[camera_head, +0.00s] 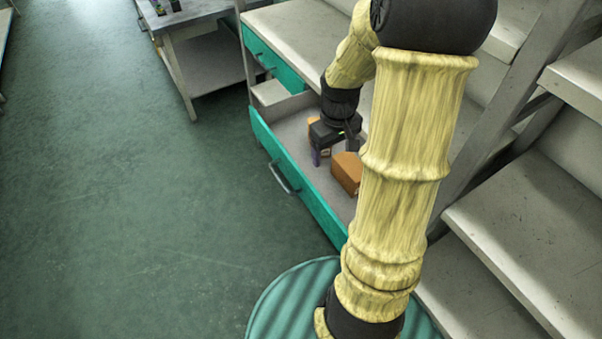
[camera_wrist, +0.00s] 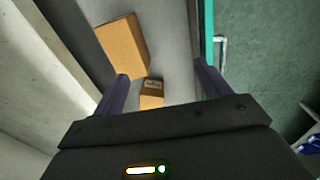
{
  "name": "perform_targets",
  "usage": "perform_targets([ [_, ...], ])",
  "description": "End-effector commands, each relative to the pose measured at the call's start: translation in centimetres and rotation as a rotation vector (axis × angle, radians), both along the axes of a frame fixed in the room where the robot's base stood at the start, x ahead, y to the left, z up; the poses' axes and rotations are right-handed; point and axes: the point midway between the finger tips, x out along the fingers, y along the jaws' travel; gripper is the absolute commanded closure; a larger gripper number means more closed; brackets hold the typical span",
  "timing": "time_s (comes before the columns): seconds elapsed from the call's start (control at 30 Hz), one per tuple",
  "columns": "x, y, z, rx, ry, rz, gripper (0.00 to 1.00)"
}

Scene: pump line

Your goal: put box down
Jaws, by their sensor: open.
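My gripper (camera_head: 334,152) is open and reaches down into an open drawer with a teal front (camera_head: 305,190). In the wrist view its two dark fingers (camera_wrist: 162,80) stand wide apart. A small brown box (camera_wrist: 152,86) with a label lies between and below them, with a gap on each side; its lower end is cut off by the gripper body. A larger brown box (camera_wrist: 122,45) lies beyond the left finger. In the head view the larger box (camera_head: 347,172) is on the near side of the gripper, and an orange-brown patch (camera_head: 313,124) shows partly hidden behind it.
The drawer front with its handle (camera_head: 282,178) stands out over clear green floor (camera_head: 130,220). A grey worktable (camera_head: 205,60) is at the back left. Grey stepped shelves (camera_head: 530,220) stand at the right. The drawer floor has bare room around the boxes.

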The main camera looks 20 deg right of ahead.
Motion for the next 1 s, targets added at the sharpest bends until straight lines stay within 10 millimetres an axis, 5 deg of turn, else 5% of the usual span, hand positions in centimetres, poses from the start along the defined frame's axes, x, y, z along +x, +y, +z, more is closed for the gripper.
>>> perform_targets([
  [0.1,-1.1,4.3,0.8,-0.010,-0.041,-0.011,0.24],
  [0.4,-5.2,11.9,2.1,0.025,-0.156,-0.081,0.24],
  [0.6,-6.5,13.5,2.3,0.049,-0.187,-0.111,0.24],
  [1.0,-6.5,13.5,2.3,0.049,-0.187,-0.112,0.24],
])
